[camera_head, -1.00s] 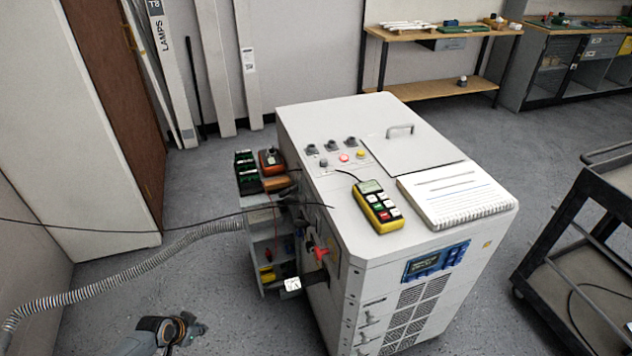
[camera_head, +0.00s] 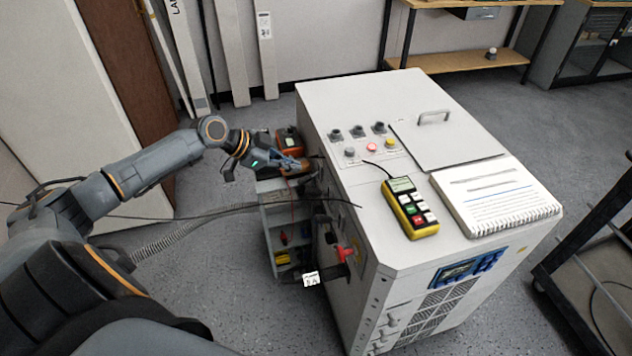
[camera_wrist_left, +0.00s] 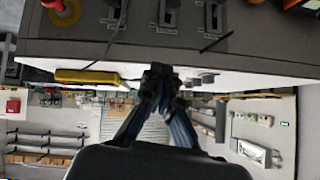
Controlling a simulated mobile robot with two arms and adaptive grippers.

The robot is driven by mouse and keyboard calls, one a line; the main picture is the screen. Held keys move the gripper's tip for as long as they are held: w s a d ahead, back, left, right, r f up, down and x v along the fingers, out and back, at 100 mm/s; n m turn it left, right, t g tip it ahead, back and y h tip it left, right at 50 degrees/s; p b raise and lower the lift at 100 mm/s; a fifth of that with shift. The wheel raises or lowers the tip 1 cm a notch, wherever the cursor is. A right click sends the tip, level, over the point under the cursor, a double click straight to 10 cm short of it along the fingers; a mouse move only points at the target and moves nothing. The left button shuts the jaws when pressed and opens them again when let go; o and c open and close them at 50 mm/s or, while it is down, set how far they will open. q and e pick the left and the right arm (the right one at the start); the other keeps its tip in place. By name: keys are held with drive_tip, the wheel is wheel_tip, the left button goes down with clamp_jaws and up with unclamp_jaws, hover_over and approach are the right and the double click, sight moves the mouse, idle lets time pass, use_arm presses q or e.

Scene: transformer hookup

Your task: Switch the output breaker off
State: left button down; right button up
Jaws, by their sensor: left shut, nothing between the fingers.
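The white cabinet (camera_head: 400,200) stands in the middle of the head view. In the left wrist view its side panel (camera_wrist_left: 280,45) is at the top and shows several breaker levers in dark slots, such as one lever (camera_wrist_left: 168,14) and another lever (camera_wrist_left: 214,16). Their labels are too small to read, so I cannot tell which is the output breaker. My left gripper (camera_head: 297,163) is shut and empty beside the cabinet's left side, close to its top edge. In the left wrist view its fingertips (camera_wrist_left: 158,78) are together, apart from the levers. My right gripper is not in view.
A cart (camera_head: 272,225) with an orange-and-black case (camera_head: 289,141) stands against the cabinet's left side. A red knob (camera_head: 345,254) sticks out lower on that side. A yellow meter (camera_head: 410,208) and a notebook (camera_head: 495,197) lie on top. A black cable (camera_head: 150,217) and grey hose cross the left.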

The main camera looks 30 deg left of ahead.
use_arm(q)
drive_tip(key=shift+f, duration=0.1)
drive_tip(key=b, duration=0.6)
hover_over(311, 190)
drive_tip(key=w+d, duration=0.1)
drive_tip(key=d, duration=0.1)
wheel_tip(311, 190, down, 7)
drive_tip(key=shift+w+d+f, duration=0.1)
drive_tip(key=shift+w, duration=0.05)
drive_tip(key=shift+s+a+f+b, duration=0.25)
drive_tip(key=shift+a+f+b, duration=0.1)
drive_tip(key=shift+f, duration=0.2)
drive_tip(key=shift+s+a+f+b, duration=0.25)
drive_tip(key=shift+a+f, duration=0.1)
drive_tip(key=shift+f, duration=0.15)
drive_tip(key=shift+a+f, duration=0.2)
drive_tip(key=shift+s+a+f+b, duration=0.1)
drive_tip(key=shift+a+f+b, duration=0.05)
drive_tip(key=shift+b, duration=0.15)
